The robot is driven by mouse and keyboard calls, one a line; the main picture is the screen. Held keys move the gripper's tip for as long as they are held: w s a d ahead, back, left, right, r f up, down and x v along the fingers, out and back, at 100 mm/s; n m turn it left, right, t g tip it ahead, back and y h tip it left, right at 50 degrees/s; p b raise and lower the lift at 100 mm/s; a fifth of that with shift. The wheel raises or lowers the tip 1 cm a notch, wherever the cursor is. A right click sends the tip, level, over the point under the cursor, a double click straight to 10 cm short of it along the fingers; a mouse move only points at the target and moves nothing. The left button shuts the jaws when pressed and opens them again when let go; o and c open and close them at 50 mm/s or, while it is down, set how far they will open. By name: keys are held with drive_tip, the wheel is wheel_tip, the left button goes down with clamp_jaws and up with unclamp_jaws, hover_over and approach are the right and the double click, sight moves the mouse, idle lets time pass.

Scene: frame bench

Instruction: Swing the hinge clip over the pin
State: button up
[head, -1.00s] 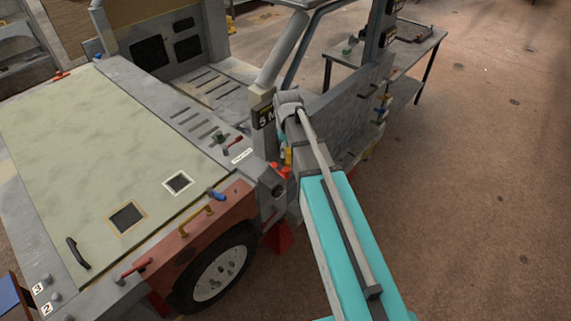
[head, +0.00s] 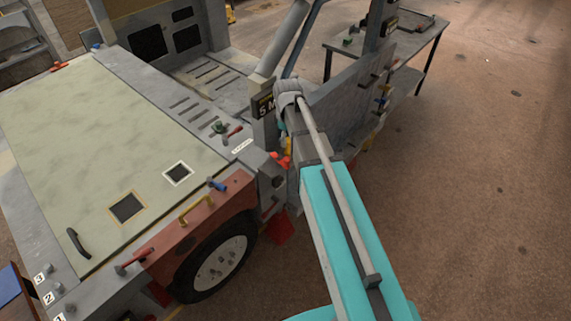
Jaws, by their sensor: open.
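I cannot pick out the hinge clip or its pin with certainty. Small coloured fittings sit on the frame: a red lever (head: 235,132) beside a green knob (head: 219,127) on the grey deck, and a blue handle (head: 217,184) at the panel's near corner. Blue and yellow fittings (head: 382,98) are on the side wall right of my arm. My arm reaches from the bottom right up to the post marked 5. My gripper is hidden behind my own arm links. Small red and orange parts (head: 281,160) show just left of the arm near the post.
The large pale panel (head: 105,140) fills the left, with a yellow handle (head: 196,209) and red lever (head: 133,263) on the rusty side below. A wheel (head: 221,262) stands under it. A grey table (head: 400,45) stands behind. The floor at right is clear.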

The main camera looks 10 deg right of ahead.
sight(287, 159)
drive_tip(key=shift+f+b, duration=5.95)
drive_tip(key=shift+f, duration=0.3)
